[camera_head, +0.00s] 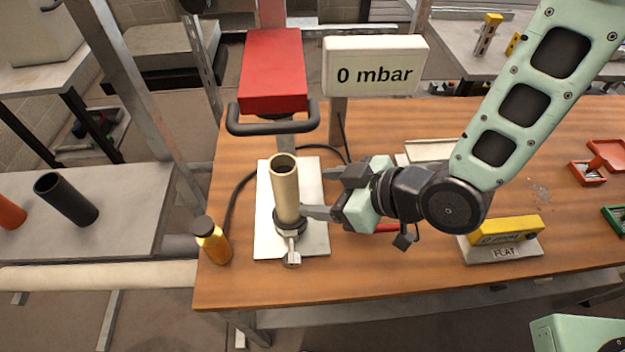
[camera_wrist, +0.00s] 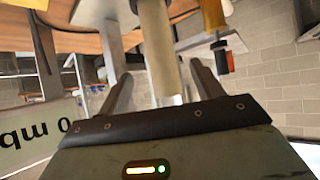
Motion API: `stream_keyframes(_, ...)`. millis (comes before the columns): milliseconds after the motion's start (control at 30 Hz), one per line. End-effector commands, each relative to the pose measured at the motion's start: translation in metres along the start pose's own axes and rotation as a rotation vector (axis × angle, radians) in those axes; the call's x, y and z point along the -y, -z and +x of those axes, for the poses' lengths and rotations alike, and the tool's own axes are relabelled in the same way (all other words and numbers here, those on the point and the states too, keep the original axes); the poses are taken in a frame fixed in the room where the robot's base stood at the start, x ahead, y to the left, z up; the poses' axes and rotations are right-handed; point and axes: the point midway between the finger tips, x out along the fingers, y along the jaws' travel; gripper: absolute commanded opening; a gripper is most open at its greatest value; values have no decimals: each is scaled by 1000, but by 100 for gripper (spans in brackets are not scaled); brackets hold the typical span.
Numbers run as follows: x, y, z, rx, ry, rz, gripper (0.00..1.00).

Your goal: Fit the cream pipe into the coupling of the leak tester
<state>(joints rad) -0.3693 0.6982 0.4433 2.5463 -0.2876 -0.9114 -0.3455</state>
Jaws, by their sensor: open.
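The cream pipe (camera_head: 285,188) stands upright in the dark ring of the coupling (camera_head: 290,224) of the leak tester, on a white base plate (camera_head: 312,185). The coupling has a small metal valve at its front. My gripper (camera_head: 305,190) is open, just right of the pipe, with its fingers pointing left at it. In the wrist view the pipe (camera_wrist: 158,45) runs between the two open fingers (camera_wrist: 160,90), with gaps showing on both sides. The tester's display (camera_head: 375,66) reads 0 mbar. How deep the pipe sits in the coupling is hidden.
A red press head with a dark handle (camera_head: 273,75) stands behind the pipe. A yellow bottle (camera_head: 212,240) stands left of the plate. Black and orange pipes are on the left grey table (camera_head: 120,215).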

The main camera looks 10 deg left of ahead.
Motion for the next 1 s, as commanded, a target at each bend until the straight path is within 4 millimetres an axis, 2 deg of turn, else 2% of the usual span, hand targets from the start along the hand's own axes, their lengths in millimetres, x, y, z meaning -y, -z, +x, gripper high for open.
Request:
stream_keyframes(67,0,6,-13,3,1,2,66)
stream_keyframes(500,-1,7,-30,0,3,4,66)
stream_keyframes(1000,0,0,-38,0,0,-1,66)
